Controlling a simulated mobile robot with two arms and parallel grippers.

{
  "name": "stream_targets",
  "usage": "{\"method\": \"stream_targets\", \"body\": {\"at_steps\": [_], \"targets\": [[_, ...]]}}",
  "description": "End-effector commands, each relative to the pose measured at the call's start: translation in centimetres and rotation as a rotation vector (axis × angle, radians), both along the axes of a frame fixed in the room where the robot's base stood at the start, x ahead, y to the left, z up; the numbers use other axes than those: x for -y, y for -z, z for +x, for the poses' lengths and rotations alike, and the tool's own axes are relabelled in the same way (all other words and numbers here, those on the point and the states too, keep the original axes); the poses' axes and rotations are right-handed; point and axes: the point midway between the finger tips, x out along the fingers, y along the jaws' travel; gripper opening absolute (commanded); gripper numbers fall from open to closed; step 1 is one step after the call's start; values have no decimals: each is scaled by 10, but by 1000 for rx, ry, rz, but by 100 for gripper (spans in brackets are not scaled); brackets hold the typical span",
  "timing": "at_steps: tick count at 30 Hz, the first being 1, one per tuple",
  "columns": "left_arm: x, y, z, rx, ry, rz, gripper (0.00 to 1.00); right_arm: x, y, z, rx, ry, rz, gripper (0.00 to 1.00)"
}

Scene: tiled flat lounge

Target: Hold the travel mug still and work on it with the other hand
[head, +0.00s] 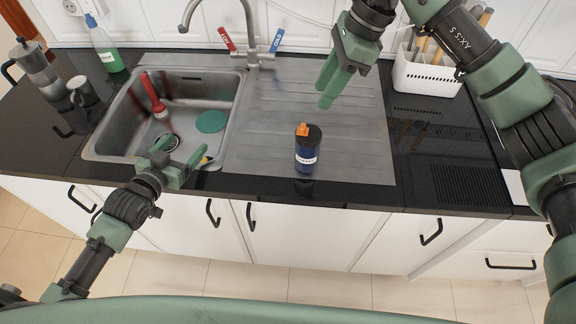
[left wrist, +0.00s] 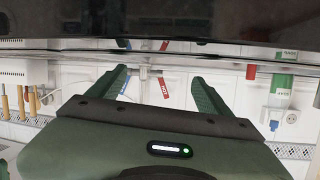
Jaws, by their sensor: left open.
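The travel mug (head: 307,162) is dark blue with a black lid, an orange piece on top and a white label. It stands upright on the steel drainboard near the counter's front edge. My left gripper (head: 184,150) is open and empty at the front edge of the sink, left of the mug and apart from it. In the left wrist view my left gripper (left wrist: 160,80) shows its fingers spread with nothing between them; the mug is not seen there. My right gripper (head: 323,97) is above and behind the mug, fingers pointing down, apart and empty, not touching it.
The tap (head: 252,40) stands behind. A spray bottle (head: 106,48) and a moka pot (head: 36,68) are at left. A white utensil holder (head: 422,76) is at right. The drainboard around the mug is clear.

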Motion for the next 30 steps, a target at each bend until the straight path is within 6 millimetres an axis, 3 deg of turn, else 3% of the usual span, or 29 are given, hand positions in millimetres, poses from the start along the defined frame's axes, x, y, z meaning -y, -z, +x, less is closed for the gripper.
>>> {"method": "stream_targets", "body": {"at_steps": [1,6,9,13,16,21,30], "targets": [[31,0,-6,13,40,-57,79,0,0,0,0,0,0,36],[130,-8,-26,77,180,-180,79,0,0,0,0,0,0,36],[182,-15,-37,127,256,-198,79,0,0,0,0,0,0,36],[235,-26,-51,188,331,-202,79,0,0,0,0,0,0,36],[261,-33,-59,224,368,-204,79,0,0,0,0,0,0,36],[281,-40,-62,253,394,-205,79,0,0,0,0,0,0,36],[303,-41,-28,256,395,-204,79,0,0,0,0,0,0,36]]}}
